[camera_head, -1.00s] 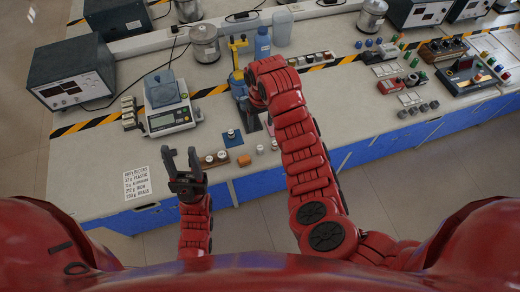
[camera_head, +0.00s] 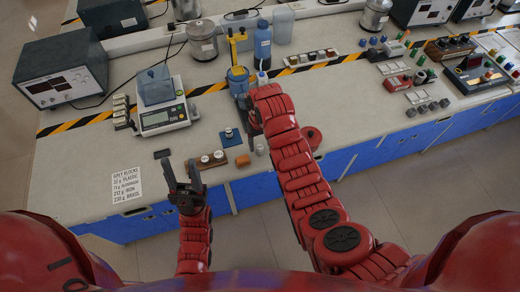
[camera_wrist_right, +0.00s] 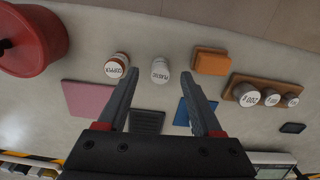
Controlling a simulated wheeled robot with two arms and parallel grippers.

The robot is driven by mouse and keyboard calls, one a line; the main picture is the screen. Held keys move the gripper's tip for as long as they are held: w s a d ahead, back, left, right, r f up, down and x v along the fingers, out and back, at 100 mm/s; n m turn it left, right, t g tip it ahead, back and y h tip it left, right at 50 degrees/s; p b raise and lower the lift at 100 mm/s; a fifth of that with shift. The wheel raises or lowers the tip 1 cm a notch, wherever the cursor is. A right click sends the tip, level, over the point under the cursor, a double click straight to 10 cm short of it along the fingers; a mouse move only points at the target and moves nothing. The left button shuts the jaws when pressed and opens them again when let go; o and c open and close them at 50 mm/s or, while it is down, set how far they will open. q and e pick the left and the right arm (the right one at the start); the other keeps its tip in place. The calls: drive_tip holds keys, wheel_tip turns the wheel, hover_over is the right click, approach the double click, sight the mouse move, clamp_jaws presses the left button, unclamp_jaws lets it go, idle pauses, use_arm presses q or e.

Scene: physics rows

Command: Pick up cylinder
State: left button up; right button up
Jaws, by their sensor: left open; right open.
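In the right wrist view, a small white-topped cylinder labelled like "plastic" (camera_wrist_right: 160,70) stands on the bench between and beyond my right fingertips. A second cylinder labelled like "copper" (camera_wrist_right: 117,66), with a reddish-brown side, stands left of it, near the left fingertip. My right gripper (camera_wrist_right: 160,84) is open and empty. In the head view my right arm partly hides that gripper and the bench below; one small pale cylinder (camera_head: 260,149) shows beside the arm. My left gripper (camera_head: 179,173) is open and empty near the bench's front edge.
A wooden block with several weights (camera_wrist_right: 243,95), an orange block (camera_wrist_right: 211,62) and a red round object (camera_wrist_right: 30,40) stand nearby. Pink (camera_wrist_right: 90,98), dark (camera_wrist_right: 147,121) and blue (camera_wrist_right: 181,117) pads lie close. A scale (camera_head: 163,118) and a blue bottle (camera_head: 263,47) stand further back.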

sight(260, 147)
drive_tip(key=shift+a+f+p, duration=0.1)
drive_tip(key=shift+f+p, duration=0.55)
drive_tip(key=shift+f, duration=0.95)
clamp_jaws()
